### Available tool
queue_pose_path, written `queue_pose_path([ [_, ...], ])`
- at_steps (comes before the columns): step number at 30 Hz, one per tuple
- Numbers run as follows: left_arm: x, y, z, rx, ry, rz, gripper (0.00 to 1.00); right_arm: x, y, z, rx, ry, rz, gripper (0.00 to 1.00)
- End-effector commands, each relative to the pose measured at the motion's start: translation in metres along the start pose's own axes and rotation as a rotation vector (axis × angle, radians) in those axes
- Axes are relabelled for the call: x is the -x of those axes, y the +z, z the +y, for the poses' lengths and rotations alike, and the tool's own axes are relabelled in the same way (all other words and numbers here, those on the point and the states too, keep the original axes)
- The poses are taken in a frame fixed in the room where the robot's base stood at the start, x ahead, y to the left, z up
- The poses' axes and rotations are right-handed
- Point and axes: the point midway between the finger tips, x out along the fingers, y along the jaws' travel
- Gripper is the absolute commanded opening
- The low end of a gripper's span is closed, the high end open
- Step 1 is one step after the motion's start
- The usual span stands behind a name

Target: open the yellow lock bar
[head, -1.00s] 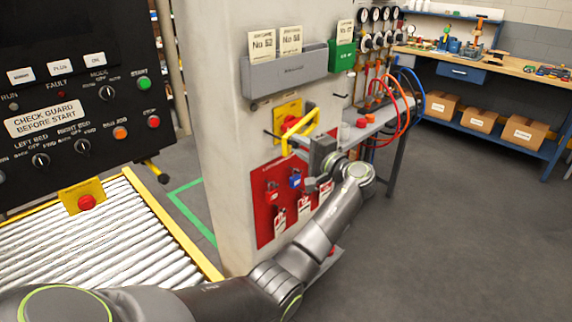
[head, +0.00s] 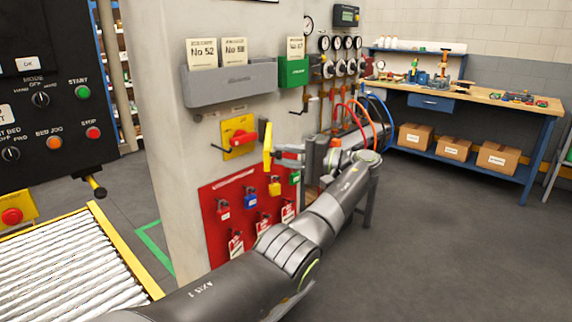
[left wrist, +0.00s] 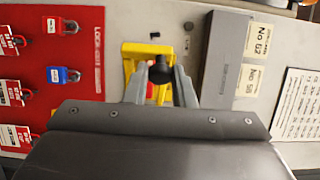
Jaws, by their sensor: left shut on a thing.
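The yellow lock bar (head: 267,150) stands out from the pillar, just right of the yellow plate with a red switch (head: 240,137). It looks nearly upright and edge-on in the head view. My left gripper (head: 281,154) reaches in from the right and is shut on the bar. In the left wrist view, the yellow bar (left wrist: 146,48) lies across the tips of my left gripper (left wrist: 160,78), with a black knob (left wrist: 160,69) between the fingers. The fingers and knob hide part of the bar and plate. My right gripper is in neither view.
A red lockout board (head: 235,196) with padlocks and tags hangs below the plate. A grey card holder (head: 232,86) and a green holder (head: 293,72) are above. Red and blue hoses stand close behind my gripper. The floor at right is clear.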

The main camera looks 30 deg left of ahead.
Motion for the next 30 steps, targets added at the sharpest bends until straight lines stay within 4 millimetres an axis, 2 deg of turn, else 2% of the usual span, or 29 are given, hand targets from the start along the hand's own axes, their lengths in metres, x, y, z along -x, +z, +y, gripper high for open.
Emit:
queue_pose_path([
  [6,-0.0001,-0.0007,0.0018,-0.002,0.001,-0.029,0.00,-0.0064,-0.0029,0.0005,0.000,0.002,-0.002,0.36],
  [24,-0.0007,-0.0008,0.0006,-0.001,0.001,-0.041,0.00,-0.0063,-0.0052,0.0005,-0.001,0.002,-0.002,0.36],
  [25,-0.0007,-0.0008,0.0006,-0.001,0.001,-0.041,0.27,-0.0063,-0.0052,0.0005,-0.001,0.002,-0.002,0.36],
  [29,-0.0008,-0.0008,0.0005,-0.001,0.001,-0.041,0.44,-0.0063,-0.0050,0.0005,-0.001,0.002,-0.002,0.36],
  [30,-0.0008,-0.0008,0.0004,-0.001,0.001,-0.042,0.44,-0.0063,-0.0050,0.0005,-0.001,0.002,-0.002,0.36],
])
